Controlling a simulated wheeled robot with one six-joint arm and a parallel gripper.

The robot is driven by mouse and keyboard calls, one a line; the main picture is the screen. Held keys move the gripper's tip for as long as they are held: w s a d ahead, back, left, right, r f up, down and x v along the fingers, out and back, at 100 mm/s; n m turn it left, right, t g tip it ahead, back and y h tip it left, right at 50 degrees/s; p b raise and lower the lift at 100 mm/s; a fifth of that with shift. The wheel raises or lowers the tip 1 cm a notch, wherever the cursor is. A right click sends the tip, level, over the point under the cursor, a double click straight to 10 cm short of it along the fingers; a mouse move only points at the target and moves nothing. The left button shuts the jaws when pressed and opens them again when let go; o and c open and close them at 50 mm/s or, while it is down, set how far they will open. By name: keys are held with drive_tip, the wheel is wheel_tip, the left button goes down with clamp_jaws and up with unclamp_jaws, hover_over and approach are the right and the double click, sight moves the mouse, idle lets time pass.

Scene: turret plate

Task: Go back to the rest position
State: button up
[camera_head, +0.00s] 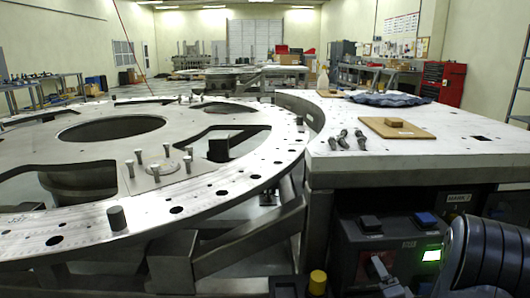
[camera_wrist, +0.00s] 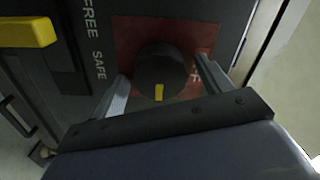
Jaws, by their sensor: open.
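In the wrist view my gripper (camera_wrist: 161,68) is open, with one finger on each side of a round black knob (camera_wrist: 160,72). The knob has a yellow mark pointing toward the bottom of the picture and sits on a red plate (camera_wrist: 127,32). A gap shows at the right finger; whether the left finger touches the knob I cannot tell. In the head view my arm is at the lower right, in front of a dark control box (camera_head: 345,238) under the table edge. No other task object is named.
A yellow handle (camera_wrist: 28,32) stands out left of the knob, beside the words FREE and SAFE. Above the box is a metal table (camera_head: 470,150) with a wooden board (camera_head: 397,128) and several dark tools. A large perforated ring plate (camera_head: 75,215) fills the left.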

drive_tip(key=shift+s+a+r+n+b, duration=0.1)
drive_tip(key=shift+s+n+b, duration=0.05)
drive_tip(key=shift+n, duration=2.5)
drive_tip(key=shift+s+n+b, duration=0.15)
drive_tip(key=shift+s+n, duration=0.05)
drive_tip(key=shift+n, duration=2.4)
drive_tip(key=shift+s+a+r+n+b, duration=0.1)
drive_tip(key=shift+s+n+b, duration=0.05)
drive_tip(key=shift+n, duration=2.5)
